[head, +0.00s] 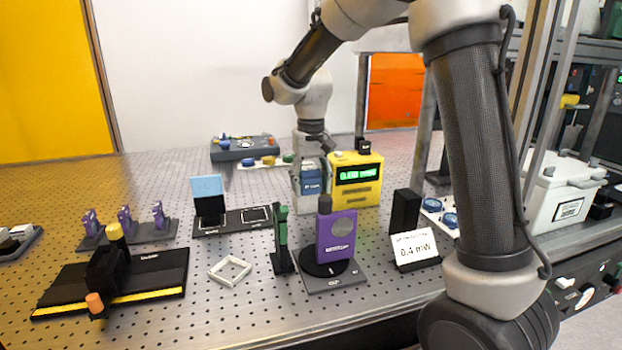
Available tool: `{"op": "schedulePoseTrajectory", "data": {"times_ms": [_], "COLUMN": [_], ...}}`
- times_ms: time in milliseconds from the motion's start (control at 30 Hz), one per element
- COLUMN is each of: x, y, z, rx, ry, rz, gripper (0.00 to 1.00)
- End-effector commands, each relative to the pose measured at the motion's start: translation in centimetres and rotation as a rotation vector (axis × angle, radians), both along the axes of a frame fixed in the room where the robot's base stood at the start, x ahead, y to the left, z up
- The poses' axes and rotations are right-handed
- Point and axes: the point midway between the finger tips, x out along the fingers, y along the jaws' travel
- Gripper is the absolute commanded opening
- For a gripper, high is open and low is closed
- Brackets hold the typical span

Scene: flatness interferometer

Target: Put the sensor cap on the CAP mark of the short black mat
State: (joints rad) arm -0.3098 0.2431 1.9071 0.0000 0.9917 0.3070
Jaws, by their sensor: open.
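The short black mat (236,229) lies left of centre, with white outlined squares on its right part. Its small lettering is too small to read. A black block with a light blue upper face (207,187) stands on its left end. A purple sensor (329,247) stands upright on a round black base at front centre. A round greyish disc (342,226) shows on its face; I cannot tell whether this is the sensor cap. My gripper (311,190) is open, pointing down behind the purple sensor, beside the yellow meter. A blue labelled patch shows at it; what it belongs to is unclear.
A yellow meter (368,191) with a green display stands right of my gripper. A green-and-black post (281,240) stands left of the sensor, near a white square frame (230,271). A black stage (150,270) lies front left. A white reading card (415,248) stands right.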

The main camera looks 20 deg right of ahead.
Motion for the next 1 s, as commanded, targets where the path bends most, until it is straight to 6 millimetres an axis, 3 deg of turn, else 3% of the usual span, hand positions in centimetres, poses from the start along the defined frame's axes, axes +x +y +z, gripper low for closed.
{"op": "schedulePoseTrajectory", "data": {"times_ms": [100, 267, 300, 1000], "x": [0.0, 0.0, 0.0, 0.1], "y": [0.0, 0.0, 0.0, 0.0], "z": [0.0, 0.0, 0.0, 3.2], "rx": [0.000, 0.000, 0.000, 0.001], "ry": [0.000, 0.000, 0.000, -0.002], "rz": [0.000, 0.000, 0.000, 0.000], "gripper": [0.54, 0.24, 0.23, 0.23]}}
